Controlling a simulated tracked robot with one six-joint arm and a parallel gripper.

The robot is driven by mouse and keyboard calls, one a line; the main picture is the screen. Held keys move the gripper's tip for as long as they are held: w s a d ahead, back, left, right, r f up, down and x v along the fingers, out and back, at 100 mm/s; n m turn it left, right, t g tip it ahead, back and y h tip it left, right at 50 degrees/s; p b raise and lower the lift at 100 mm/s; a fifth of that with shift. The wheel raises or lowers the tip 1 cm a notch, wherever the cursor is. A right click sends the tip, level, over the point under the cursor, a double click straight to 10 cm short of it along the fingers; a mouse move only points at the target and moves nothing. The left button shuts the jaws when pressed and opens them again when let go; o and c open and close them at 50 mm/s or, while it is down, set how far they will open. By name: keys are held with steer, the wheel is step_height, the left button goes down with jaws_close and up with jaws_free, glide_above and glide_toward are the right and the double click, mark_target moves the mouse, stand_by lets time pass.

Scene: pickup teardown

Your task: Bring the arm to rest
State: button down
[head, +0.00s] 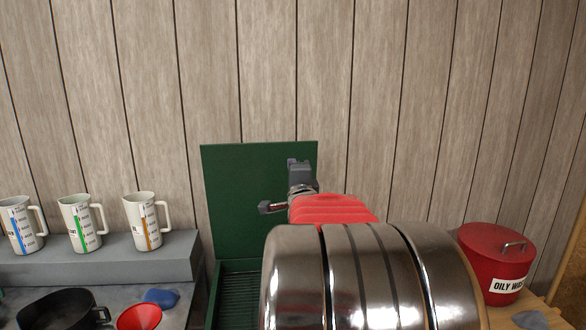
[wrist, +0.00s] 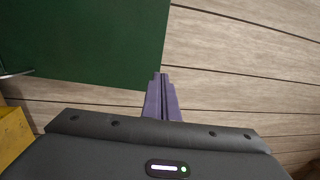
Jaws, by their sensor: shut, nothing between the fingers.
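My arm reaches forward in the middle of the head view, its shiny metal and red links filling the lower centre. My gripper (head: 291,162) is at its far end, raised in front of the upright green panel (head: 225,190). In the wrist view my gripper (wrist: 163,76) shows two purple-grey fingers pressed together with nothing between them. The green panel (wrist: 80,40) fills the upper left of that view, and the fingertips lie near its edge. The gap between the gripper and the panel cannot be judged.
Three measuring jugs (head: 82,222) stand on a grey step (head: 110,258) at left. A black pan (head: 60,310), a red funnel (head: 139,317) and a blue cloth (head: 161,297) lie below. A red oily-waste can (head: 490,255) stands right. Wood-panelled wall (head: 420,100) is behind.

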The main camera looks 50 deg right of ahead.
stand_by(0.6)
step_height(320, 180, down, 10)
steer(key=s+n+g+y, duration=0.2)
steer(key=n+g, duration=0.2)
steer(key=n, duration=0.1)
steer(key=s+a+f+n+g+y, duration=0.25)
steer(key=a+f+n, duration=0.25)
steer(key=a+f, duration=0.35)
steer(key=s+a+n+y, duration=0.3)
steer(key=s+a+n, duration=0.1)
steer(key=a, duration=0.9)
steer(key=s+a+f+n+g+y, duration=0.1)
steer(key=s+a+n+y, duration=0.2)
steer(key=a+n, duration=0.4)
steer(key=s+a+f+n+g+y, duration=0.1)
steer(key=s+a+n+y, duration=0.2)
steer(key=a, duration=1.8)
steer(key=s+n, duration=0.2)
steer(key=shift+f+n, duration=0.2)
steer(key=shift+n, duration=0.2)
